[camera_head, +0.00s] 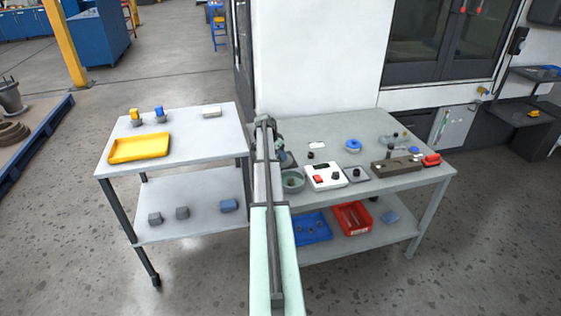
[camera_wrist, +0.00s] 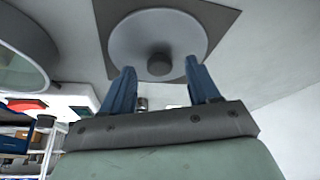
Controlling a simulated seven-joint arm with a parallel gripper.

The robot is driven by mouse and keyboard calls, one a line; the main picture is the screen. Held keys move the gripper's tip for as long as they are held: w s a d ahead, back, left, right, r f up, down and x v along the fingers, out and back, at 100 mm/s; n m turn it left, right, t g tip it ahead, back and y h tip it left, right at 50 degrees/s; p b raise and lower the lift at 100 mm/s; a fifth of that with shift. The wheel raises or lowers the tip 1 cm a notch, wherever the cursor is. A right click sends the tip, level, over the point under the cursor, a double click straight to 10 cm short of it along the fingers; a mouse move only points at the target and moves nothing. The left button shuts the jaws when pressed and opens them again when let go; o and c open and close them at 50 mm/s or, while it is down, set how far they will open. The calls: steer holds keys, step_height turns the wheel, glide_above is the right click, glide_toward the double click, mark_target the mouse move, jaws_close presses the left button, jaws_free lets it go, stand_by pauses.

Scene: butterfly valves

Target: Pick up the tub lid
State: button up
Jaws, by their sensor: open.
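The tub lid (camera_wrist: 135,40) is a round grey disc with a darker knob (camera_wrist: 159,63) at its middle. It lies on a dark square mat (camera_wrist: 222,18) on the table. My gripper (camera_wrist: 161,72) is open, with its blue fingers pointing at the lid, one to each side of the knob in the wrist view. I cannot tell how far the fingertips are from the knob. In the head view my arm hides much of the mat and lid. The open round tub (camera_head: 292,182) stands just in front of the mat; its wall also shows in the wrist view (camera_wrist: 25,38).
A side table with a yellow tray (camera_head: 140,148) stands left.

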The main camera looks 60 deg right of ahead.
steer(key=shift+s+d+f, duration=0.1)
steer(key=shift+d+f, duration=0.15)
steer(key=shift+f, duration=0.3)
jaws_close()
steer(key=shift+r, duration=0.1)
step_height(320, 180, up, 9)
steer(key=s+a+m, duration=0.1)
steer(key=s+a, duration=0.2)
steer(key=a, duration=0.1)
steer(key=s+a+m, duration=0.1)
steer(key=s+a, duration=0.2)
steer(key=s, duration=0.1)
steer(key=s+a+m+g, duration=0.1)
steer(key=s+a, duration=0.3)
steer(key=shift+s+a+f, duration=0.25)
steer(key=shift+a, duration=0.1)
steer(key=shift+s+a+m+g+y, duration=0.2)
steer(key=shift+m+y, duration=0.1)
steer(key=shift+m, duration=0.45)
steer(key=shift+s+a+m+g+y, duration=0.1)
steer(key=shift+m+g+y, duration=0.15)
steer(key=shift+m, duration=0.5)
